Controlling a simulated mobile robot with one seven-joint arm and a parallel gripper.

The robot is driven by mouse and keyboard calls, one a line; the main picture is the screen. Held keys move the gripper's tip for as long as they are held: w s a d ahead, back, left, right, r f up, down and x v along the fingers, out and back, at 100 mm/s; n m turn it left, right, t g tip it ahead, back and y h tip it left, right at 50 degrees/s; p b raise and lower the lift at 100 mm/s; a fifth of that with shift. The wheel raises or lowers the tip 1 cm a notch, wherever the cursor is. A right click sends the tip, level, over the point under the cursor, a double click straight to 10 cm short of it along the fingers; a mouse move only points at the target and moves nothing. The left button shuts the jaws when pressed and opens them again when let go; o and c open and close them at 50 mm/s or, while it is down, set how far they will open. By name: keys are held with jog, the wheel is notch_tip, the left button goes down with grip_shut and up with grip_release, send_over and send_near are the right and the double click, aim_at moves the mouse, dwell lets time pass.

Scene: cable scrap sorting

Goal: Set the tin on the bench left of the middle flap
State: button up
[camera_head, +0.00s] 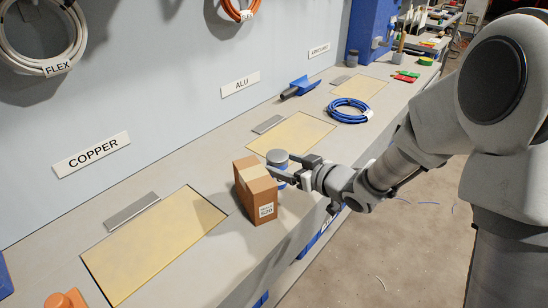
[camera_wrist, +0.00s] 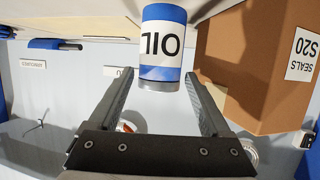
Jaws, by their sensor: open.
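The tin (camera_head: 277,158) is blue and white with a grey end, and stands near the front corner of the middle flap (camera_head: 293,133). In the wrist view the tin (camera_wrist: 162,45) shows upside down, with "OIL" on its label. My gripper (camera_head: 281,167) is open, its fingers pointing at the tin. In the wrist view the gripper (camera_wrist: 161,74) has one fingertip towards each side of the tin. I cannot tell whether they touch it. The gripper partly hides the tin in the head view. The middle flap is a yellow panel below the ALU sign (camera_head: 240,83).
A cardboard box (camera_head: 256,190), marked "SEALS S20" in the wrist view (camera_wrist: 255,65), stands close beside the tin, on its left in the head view. The COPPER flap (camera_head: 150,250) lies further left. A blue cable coil (camera_head: 349,110) lies right of the middle flap.

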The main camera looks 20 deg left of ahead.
jog(key=s+d+r+m+t+h, duration=0.1)
jog(key=s+d+r+m+h, duration=0.3)
jog(key=d, duration=0.8)
jog(key=w+d+r+m+t+h, duration=0.1)
jog(key=d+r+m+t+h, duration=0.1)
jog(key=d+r+h, duration=0.7)
jog(key=s+d+m+g, duration=0.2)
jog(key=s+d, duration=0.2)
jog(key=s, duration=0.6)
jog(key=s+d+m+g+y, duration=0.1)
jog(key=s+d+m+g, duration=0.2)
jog(key=s, duration=0.8)
jog(key=shift+d+f+p, duration=0.15)
jog(key=shift+d+p, duration=0.25)
jog(key=shift+p, duration=0.05)
notch_tip(320, 180, up, 16)
jog(key=p, duration=1.5)
jog(key=shift+f, duration=0.25)
